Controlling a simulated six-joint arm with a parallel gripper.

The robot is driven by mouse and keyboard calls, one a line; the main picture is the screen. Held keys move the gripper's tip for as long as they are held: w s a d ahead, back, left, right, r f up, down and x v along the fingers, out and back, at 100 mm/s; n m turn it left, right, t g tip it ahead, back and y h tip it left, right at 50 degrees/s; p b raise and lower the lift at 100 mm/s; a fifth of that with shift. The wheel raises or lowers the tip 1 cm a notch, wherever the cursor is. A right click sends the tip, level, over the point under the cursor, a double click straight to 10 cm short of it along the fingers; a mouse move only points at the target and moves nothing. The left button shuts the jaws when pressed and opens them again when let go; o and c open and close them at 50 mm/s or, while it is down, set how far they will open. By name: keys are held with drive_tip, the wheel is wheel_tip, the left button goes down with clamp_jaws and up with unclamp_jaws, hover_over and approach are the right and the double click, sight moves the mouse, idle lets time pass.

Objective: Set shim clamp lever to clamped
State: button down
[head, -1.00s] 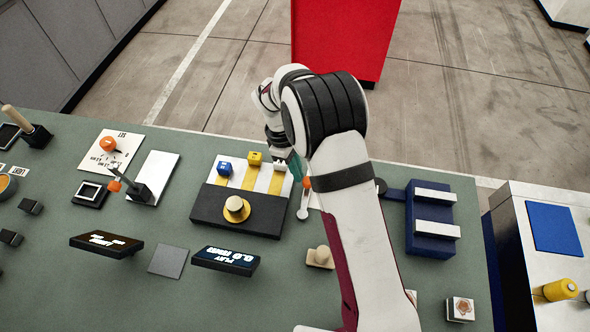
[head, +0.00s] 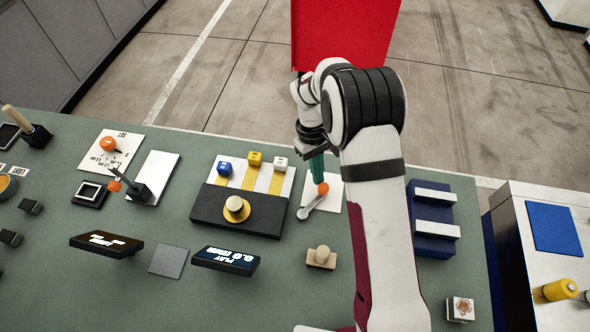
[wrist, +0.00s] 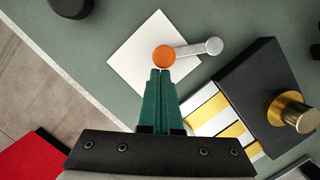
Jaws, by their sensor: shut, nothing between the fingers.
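The lever at my gripper has a grey arm (head: 313,202) and an orange knob (head: 323,188), on a white square plate (head: 334,190). No label on it is legible. In the head view the arm slants from its pivot at lower left up to the knob at upper right. In the wrist view the knob (wrist: 164,57) lies over the plate (wrist: 140,70), with the arm (wrist: 192,49) running right. My gripper (head: 318,178) is shut and empty, its green fingers (wrist: 161,72) pointing down right beside the knob. I cannot tell whether they touch it.
A black block with a brass knob (head: 236,208) and several small coloured cubes stands left of the lever. A beige knob (head: 321,257) sits in front.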

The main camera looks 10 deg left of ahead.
drive_tip(key=d+m, duration=0.1)
drive_tip(key=s+d+m, duration=0.1)
drive_tip(key=m, duration=0.1)
drive_tip(key=shift+d+y, duration=0.15)
drive_tip(key=shift+y, duration=0.25)
drive_tip(key=shift+s+d+m+g, duration=0.4)
drive_tip(key=shift+d+m, duration=0.3)
drive_tip(key=shift+m, duration=0.5)
drive_tip(key=shift+s, duration=0.1)
drive_tip(key=w, duration=0.1)
drive_tip(key=w+a, duration=0.1)
drive_tip(key=w, duration=0.2)
drive_tip(key=shift+w+a+r, duration=0.1)
drive_tip(key=shift+a+r, duration=0.05)
drive_tip(key=shift+a, duration=0.1)
drive_tip(key=d+v, duration=0.1)
drive_tip(key=v, duration=0.8)
drive_tip(key=shift+a+r, duration=0.35)
drive_tip(key=shift+a, duration=0.05)
